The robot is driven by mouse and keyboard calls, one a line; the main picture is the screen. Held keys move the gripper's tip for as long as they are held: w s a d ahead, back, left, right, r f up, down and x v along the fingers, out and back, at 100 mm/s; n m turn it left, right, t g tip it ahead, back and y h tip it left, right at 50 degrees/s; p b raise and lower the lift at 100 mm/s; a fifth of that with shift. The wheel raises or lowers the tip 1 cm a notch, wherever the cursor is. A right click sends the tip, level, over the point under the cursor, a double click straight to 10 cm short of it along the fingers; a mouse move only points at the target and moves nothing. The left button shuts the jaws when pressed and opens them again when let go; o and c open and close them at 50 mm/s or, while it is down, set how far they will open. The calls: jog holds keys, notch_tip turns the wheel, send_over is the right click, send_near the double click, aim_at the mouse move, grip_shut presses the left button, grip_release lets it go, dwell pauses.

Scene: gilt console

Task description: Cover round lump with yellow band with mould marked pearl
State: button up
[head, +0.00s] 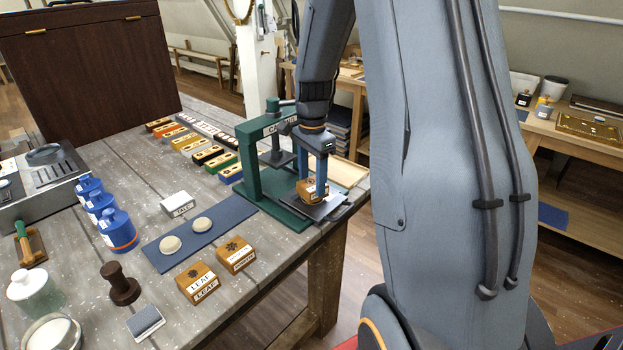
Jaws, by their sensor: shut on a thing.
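My gripper (313,178) is shut on a small wooden mould (308,192) at the green press. The held mould sits low at a dark flat plate (328,207) on the press base; I cannot tell whether it touches the plate, and its label is too small to read. Anything under it is hidden. Two pale round lumps (170,245) (202,224) lie on a blue mat, and I see no yellow band on either. A wooden mould marked LEAF (198,283) and another wooden mould (236,255), its label unclear, stand in front of the mat.
The green press (250,165) rises beside my gripper. Blue jars (118,230), a TALC box (178,204), a dark stamp (121,284) and a glass jar (35,292) stand to the left. Rows of coloured blocks (195,145) lie behind. The table's right edge is close.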

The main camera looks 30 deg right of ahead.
jog(key=o, duration=1.1)
jog(key=shift+o, duration=0.2)
jog(key=shift+r+b, duration=1.1)
jog(key=shift+r, duration=2.85)
jog(key=s+a+f+n+b, duration=0.1)
jog(key=s+a+f+n, duration=0.4)
jog(key=s+a+n, duration=0.2)
jog(key=s+a+f+n+t+b, duration=0.1)
jog(key=s+a+f+n, duration=0.4)
jog(key=s+a+n, duration=0.3)
jog(key=shift+n, duration=0.9)
